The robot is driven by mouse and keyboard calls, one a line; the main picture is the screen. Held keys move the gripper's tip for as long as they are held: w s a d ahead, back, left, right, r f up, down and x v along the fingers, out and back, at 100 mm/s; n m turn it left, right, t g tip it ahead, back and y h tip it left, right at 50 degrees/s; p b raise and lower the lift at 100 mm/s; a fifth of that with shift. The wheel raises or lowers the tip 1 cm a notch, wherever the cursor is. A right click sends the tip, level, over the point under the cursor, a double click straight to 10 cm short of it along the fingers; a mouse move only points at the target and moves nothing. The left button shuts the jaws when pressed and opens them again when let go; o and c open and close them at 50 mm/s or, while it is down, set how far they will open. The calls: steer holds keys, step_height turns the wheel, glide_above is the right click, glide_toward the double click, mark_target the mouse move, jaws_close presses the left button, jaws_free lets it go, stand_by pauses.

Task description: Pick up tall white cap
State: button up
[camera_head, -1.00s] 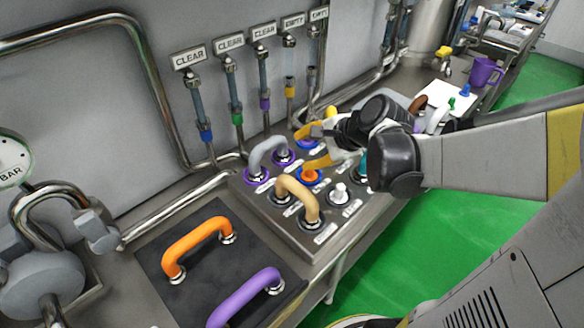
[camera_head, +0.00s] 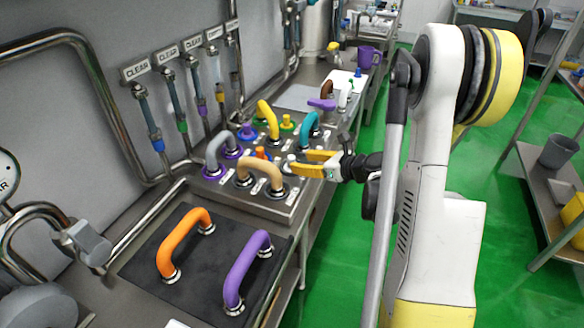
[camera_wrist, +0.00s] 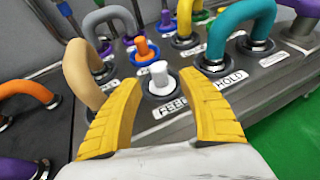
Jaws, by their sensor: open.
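The tall white cap (camera_wrist: 160,75) stands upright on a port of the steel panel, behind the FEED label, in the wrist view. In the head view the white cap (camera_head: 291,160) shows small, just left of my gripper's fingertips. My gripper (camera_head: 304,165) is open, with two yellow fingers reaching in from the right, low over the panel's edge. In the wrist view the fingers of my gripper (camera_wrist: 168,90) stand to either side of the cap, which is between and slightly beyond the tips. I see no contact with it.
An orange cap (camera_wrist: 144,48) stands just behind the white one. A tan pipe bend (camera_wrist: 82,72) is close at the left and a teal bend (camera_wrist: 240,25) at the right. Orange (camera_head: 184,238) and purple (camera_head: 243,272) bends lie on the dark mat.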

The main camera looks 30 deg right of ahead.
mark_target(294, 161)
steer(key=b+x, duration=0.2)
steer(key=x, duration=0.3)
steer(key=shift+w+a+f, duration=0.1)
steer(key=shift+a, duration=0.05)
steer(key=shift+c, duration=0.5)
jaws_close()
